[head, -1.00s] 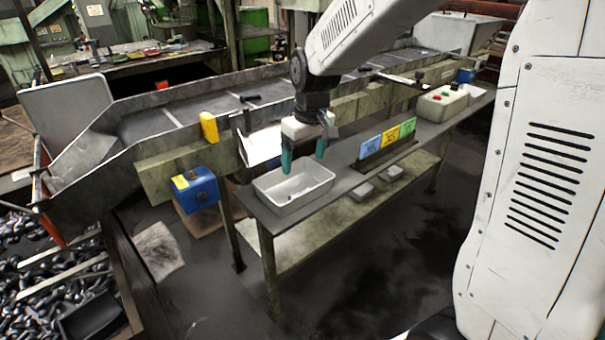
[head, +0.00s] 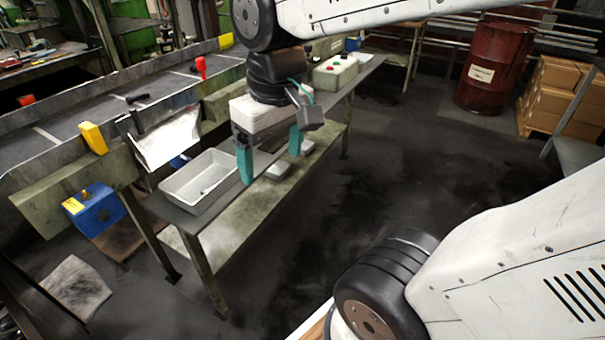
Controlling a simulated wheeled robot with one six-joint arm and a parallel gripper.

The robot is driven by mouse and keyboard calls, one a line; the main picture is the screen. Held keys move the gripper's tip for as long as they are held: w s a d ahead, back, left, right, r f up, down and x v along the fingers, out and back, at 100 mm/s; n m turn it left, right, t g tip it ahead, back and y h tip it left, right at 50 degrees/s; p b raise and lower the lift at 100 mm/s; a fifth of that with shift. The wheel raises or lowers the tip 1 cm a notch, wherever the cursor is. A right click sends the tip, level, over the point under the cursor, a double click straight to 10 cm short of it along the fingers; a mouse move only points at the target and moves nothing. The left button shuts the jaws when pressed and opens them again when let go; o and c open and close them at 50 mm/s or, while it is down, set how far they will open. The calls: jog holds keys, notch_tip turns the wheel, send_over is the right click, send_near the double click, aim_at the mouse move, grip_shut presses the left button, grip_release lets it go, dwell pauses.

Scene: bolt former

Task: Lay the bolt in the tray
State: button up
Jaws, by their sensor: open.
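The tray (head: 168,186), a shallow pale grey rectangle, sits on the near left end of the narrow bench. A small dark spot (head: 204,191) shows on its floor; I cannot tell whether it is a bolt or a mark. My gripper (head: 271,162), with two teal fingers, points down just right of the tray. I cannot make out the bolt for certain; a small dark piece (head: 138,98) lies on the conveyor, too small to identify.
The conveyor (head: 65,128) runs behind the bench, with a yellow block (head: 93,138) and a blue box (head: 95,208) on its near side. A red drum (head: 492,68) and cartons (head: 562,95) stand behind open floor.

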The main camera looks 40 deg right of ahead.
jog(key=s+f, duration=0.1)
jog(key=s, duration=0.5)
jog(key=shift+s+d+m, duration=0.3)
jog(key=shift+d+m, duration=0.05)
jog(key=shift+m, duration=0.05)
dwell(0.6)
